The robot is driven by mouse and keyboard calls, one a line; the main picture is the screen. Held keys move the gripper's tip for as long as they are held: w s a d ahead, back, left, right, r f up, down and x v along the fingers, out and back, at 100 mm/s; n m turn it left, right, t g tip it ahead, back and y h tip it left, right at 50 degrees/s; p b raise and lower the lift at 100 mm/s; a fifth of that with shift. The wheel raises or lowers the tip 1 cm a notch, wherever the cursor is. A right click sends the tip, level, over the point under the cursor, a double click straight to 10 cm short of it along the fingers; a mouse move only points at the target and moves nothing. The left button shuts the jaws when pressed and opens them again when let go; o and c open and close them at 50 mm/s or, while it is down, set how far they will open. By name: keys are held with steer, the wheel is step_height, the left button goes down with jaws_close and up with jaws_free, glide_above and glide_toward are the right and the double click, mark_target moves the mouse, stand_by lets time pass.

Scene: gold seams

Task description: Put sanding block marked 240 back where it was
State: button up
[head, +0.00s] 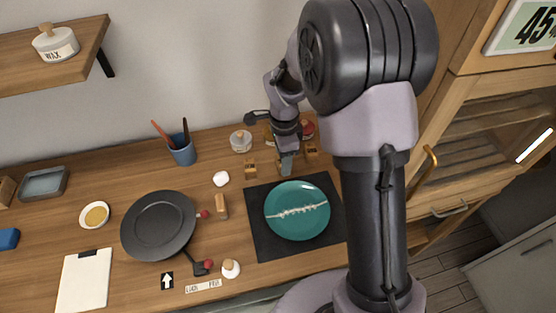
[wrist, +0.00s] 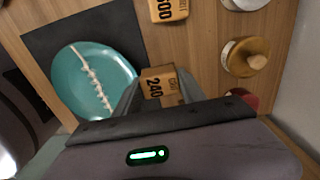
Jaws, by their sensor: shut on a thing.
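The sanding block marked 240 (wrist: 158,88) is a small tan block with black numerals, between the two fingers of my gripper (wrist: 156,96) in the wrist view. My gripper is shut on it. In the head view my gripper (head: 286,163) points down just behind the dark mat, between two other tan blocks; the held block is mostly hidden by the fingers there. I cannot tell whether it touches the table. Another sanding block (wrist: 168,10), its number ending in 00, lies beside it in the wrist view; one tan block (head: 250,166) shows left of my gripper.
A teal plate (head: 290,226) with a pale jagged seam lies on the dark mat (head: 266,243) in front. A lidded jar (head: 240,141) stands behind, left of my gripper. A blue brush cup (head: 183,152) and a black round plate (head: 158,225) are farther left.

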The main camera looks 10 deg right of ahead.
mark_target(280, 161)
steer(key=w, duration=0.2)
steer(key=shift+w+f, duration=0.25)
steer(key=shift+w, duration=0.1)
step_height(280, 161, down, 4)
steer(key=shift+r+b, duration=0.25)
steer(key=shift+b, duration=0.85)
steer(key=shift+r, duration=0.15)
steer(key=o, duration=1.2)
